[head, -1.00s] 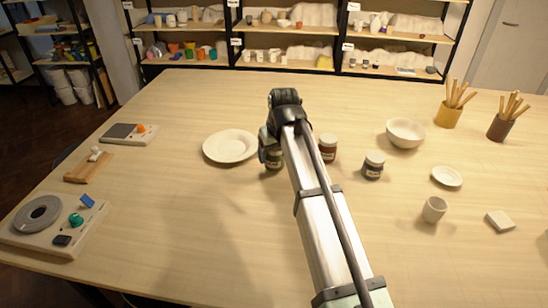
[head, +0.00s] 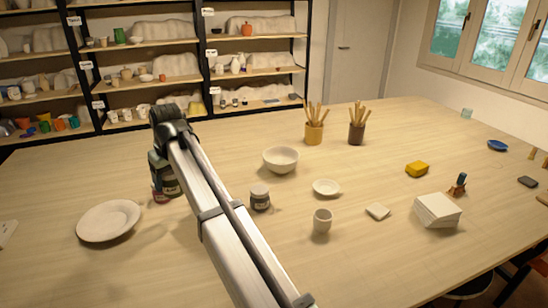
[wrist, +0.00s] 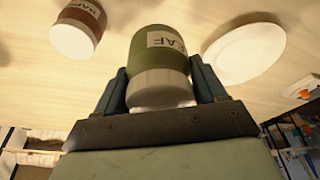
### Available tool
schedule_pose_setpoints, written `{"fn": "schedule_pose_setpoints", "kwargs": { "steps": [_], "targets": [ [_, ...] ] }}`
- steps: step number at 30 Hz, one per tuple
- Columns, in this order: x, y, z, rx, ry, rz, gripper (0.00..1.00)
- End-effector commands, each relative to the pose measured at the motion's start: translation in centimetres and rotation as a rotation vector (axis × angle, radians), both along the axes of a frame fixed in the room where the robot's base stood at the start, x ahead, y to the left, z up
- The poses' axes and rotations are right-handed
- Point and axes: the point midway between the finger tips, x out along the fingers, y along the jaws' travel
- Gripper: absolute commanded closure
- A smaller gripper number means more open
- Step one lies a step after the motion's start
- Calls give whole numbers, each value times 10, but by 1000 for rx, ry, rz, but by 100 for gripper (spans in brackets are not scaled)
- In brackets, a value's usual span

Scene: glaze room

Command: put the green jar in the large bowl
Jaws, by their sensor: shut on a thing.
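The green jar (wrist: 158,42) has a white lid and a pale label, and it sits between the two fingers of my gripper (wrist: 162,80) in the wrist view. In the head view my gripper (head: 165,168) is shut on the green jar (head: 170,185), which appears raised above the table. The large bowl (head: 281,162) is white and round, standing to the right of my gripper and apart from it. Its inside looks empty.
A red-brown jar (wrist: 77,32) stands close by, mostly hidden behind the held jar in the head view. A white plate (head: 108,222) lies left. A dark jar (head: 260,201), small dish (head: 326,188) and cup (head: 322,222) stand right. Pots of sticks (head: 314,133) stand behind the bowl.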

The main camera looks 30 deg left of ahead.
Motion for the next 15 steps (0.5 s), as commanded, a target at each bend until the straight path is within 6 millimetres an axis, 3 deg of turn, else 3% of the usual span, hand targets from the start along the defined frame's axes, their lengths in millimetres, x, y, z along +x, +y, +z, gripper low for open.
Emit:
{"fn": "schedule_pose_setpoints", "kwargs": {
  "steps": [1,3,15],
  "targets": [
    [26,-1,2,1,0,-34,70],
    [57,-7,3,1,0,-79,70],
    [224,-64,7,-1,0,-327,70]
  ]
}}
